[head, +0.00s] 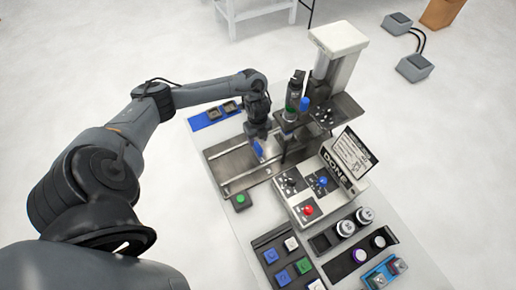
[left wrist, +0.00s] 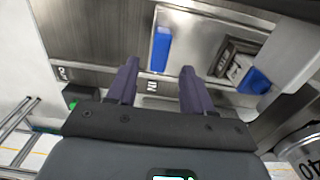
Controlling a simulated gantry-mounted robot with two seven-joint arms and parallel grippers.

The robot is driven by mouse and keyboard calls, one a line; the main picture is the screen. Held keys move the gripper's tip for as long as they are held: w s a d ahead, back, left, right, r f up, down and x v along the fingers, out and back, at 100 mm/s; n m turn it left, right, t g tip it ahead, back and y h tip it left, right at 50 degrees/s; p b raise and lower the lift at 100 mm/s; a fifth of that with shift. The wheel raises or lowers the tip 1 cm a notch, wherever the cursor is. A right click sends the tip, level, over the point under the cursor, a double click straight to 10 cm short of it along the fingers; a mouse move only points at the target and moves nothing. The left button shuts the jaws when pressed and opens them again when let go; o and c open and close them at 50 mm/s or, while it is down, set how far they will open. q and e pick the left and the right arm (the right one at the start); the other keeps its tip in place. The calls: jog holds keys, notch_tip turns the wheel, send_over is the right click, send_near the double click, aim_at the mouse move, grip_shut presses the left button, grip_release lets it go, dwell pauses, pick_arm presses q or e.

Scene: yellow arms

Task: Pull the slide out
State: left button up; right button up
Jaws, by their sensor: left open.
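The slide is a flat metal plate with a blue handle (head: 257,147) on the metal bed (head: 225,166) of the machine in the head view. In the left wrist view the blue handle (left wrist: 161,48) stands on the square slide plate (left wrist: 190,48), just ahead of my fingertips and in line with the gap between them. My left gripper (left wrist: 158,72) is open with nothing between its two dark fingers. In the head view its fingertips are hard to make out beside the handle. My right gripper is in neither view.
A control box (head: 315,190) with a red knob stands in front. A green button (head: 240,201) is at the bed's near end. Trays of coloured blocks (head: 285,262) lie nearer.

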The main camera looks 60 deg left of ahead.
aim_at(258, 147)
pick_arm(q)
jog(key=shift+f, duration=3.5)
jog(key=shift+c, duration=0.3)
grip_shut()
